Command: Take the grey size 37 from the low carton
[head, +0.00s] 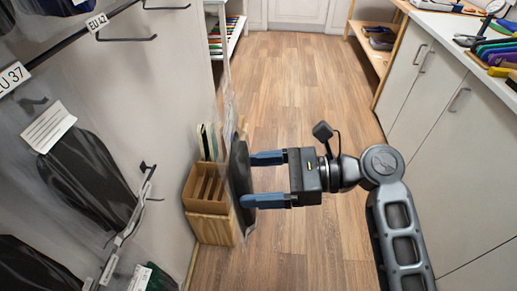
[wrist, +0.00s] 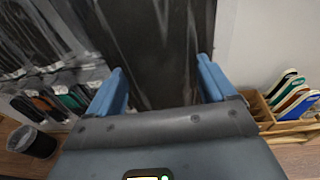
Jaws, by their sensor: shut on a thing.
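My gripper (head: 262,178) is shut on a dark grey flat insole pack (head: 240,172) in a clear wrapper. It holds the pack upright at the fingertips. In the wrist view the dark pack (wrist: 158,50) hangs between the two blue fingers (wrist: 160,85), its far end cut off by the frame. No size can be read on the pack. A low wooden box (head: 208,222) with slots stands on the floor behind and left of the pack, partly hidden by it. I cannot tell whether the pack touches the box.
A wall rack at left has an EU 37 label (head: 12,78), an EU 42 label (head: 97,22), hooks and dark hanging packs (head: 85,172). White cabinets (head: 440,110) with a countertop stand at right. The wooden floor (head: 290,85) between is clear. A dark bin (wrist: 38,142) shows in the wrist view.

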